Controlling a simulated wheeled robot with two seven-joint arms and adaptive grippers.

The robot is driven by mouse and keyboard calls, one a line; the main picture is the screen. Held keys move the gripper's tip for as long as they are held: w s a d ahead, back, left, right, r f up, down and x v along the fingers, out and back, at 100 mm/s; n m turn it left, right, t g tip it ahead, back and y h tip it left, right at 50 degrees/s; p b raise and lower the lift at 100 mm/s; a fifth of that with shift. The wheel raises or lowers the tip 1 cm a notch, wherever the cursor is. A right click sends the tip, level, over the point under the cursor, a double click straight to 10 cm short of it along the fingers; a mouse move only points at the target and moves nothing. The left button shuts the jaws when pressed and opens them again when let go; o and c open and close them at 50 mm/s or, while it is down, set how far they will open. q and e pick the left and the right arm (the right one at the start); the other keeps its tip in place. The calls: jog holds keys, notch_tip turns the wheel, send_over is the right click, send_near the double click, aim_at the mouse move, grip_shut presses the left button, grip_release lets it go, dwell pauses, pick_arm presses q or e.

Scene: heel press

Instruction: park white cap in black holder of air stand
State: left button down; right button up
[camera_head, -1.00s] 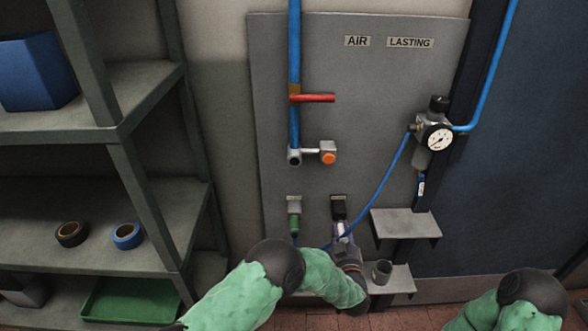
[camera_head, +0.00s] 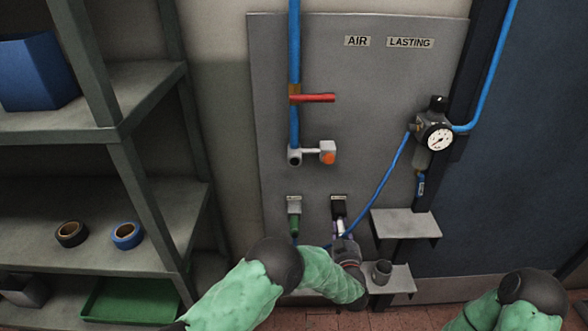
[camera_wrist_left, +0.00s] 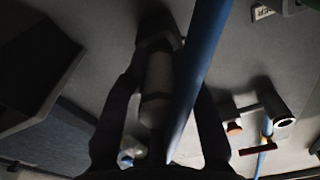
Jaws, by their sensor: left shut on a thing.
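The black holder (camera_head: 339,208) is on the grey panel at the lower middle, right of a similar holder with a green piece (camera_head: 295,224). My left gripper (camera_head: 345,241) is just below the black holder, shut on the white cap (camera_head: 340,228), of which only a small pale part shows. In the left wrist view the pale cap (camera_wrist_left: 157,75) stands between the dark fingers of my gripper (camera_wrist_left: 165,95). Its far end meets the dark holder (camera_wrist_left: 158,36); I cannot tell how far it is inside. My right gripper is out of view.
A blue hose (camera_head: 378,188) runs from the gauge (camera_head: 434,137) down past my left gripper and crosses close in the wrist view. Small grey shelves (camera_head: 405,223) stand right of the holder. A red-handled valve (camera_head: 316,98) is above. A rack (camera_head: 150,180) stands left.

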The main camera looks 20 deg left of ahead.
pick_arm(q)
jog(key=shift+x, duration=0.8)
jog(key=c, duration=0.9)
grip_release()
jog(key=v, duration=1.2)
jog(key=s+a+f+m+g+h+p, duration=0.1)
jog(key=s+a+f+g+h+p, duration=0.2)
jog(key=f, duration=0.5)
jog(key=s+a+f+g+h+p, duration=0.2)
jog(key=s+a+f+g+h, duration=0.15)
jog(key=f+g, duration=0.35)
jog(key=s+a+f+g+h+p, duration=0.1)
jog(key=s+f+g, duration=0.1)
jog(key=s, duration=0.8)
jog(key=s+a+f+g+h+p, duration=0.1)
jog(key=s+g, duration=0.4)
jog(key=s, duration=0.5)
jog(key=shift+s+a+f, duration=0.4)
jog(key=shift+a+f, duration=0.05)
jog(key=shift+f, duration=0.05)
